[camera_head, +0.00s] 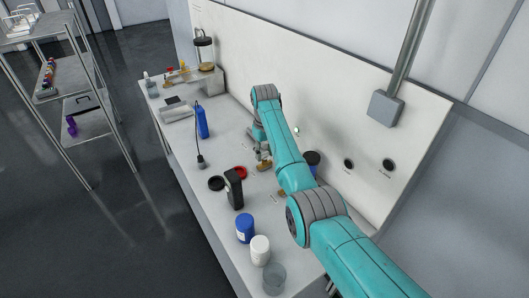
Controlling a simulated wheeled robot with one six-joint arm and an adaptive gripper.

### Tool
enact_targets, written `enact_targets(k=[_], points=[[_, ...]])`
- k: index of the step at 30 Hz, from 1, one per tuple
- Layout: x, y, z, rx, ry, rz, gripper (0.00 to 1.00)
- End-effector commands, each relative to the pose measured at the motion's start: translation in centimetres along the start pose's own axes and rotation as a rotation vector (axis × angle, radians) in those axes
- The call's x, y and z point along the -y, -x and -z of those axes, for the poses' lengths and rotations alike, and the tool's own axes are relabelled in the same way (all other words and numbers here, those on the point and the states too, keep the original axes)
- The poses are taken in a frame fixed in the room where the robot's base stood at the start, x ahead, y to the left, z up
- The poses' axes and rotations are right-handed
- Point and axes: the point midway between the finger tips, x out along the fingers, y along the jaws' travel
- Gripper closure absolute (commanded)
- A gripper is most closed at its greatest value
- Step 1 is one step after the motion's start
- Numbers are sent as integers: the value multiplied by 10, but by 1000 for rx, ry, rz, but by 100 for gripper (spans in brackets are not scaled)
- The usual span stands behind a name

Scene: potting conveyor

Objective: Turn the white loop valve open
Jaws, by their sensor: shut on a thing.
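My teal arm reaches over the bench from the lower right. My gripper (263,157) is small in the picture, low over the bench, left of the forearm. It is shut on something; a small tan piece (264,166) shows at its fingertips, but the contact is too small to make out. A small white fitting (297,131) shows on the white back panel just right of the forearm. I cannot tell whether it is the white loop valve. The gripper looks apart from it. No loop handle or its angle can be made out, and the forearm hides part of the panel.
On the white bench (222,222) stand a black device (234,188), blue jar (245,228), white jar (260,250), glass beaker (274,279) and blue bottle (202,121). Two black round fittings (348,164) (389,165) sit on the panel. A metal shelf (75,90) stands left across open floor.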

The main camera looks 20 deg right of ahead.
Motion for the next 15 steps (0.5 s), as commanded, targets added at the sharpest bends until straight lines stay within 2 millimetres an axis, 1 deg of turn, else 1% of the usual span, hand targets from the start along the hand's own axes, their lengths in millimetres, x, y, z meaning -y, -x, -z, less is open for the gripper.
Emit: enact_targets(k=[1, 2, 3, 4, 12, 15], points=[[0, 0, 0, -1, 0, 0, 53], [0, 0, 0, -1, 1, 0, 45], [0, 0, 0, -1, 1, 0, 35], [0, 0, 0, -1, 1, 0, 32], [0, 0, 0, 0, 1, 0, 32], [0, 4, 0, -1, 1, 0, 32]])
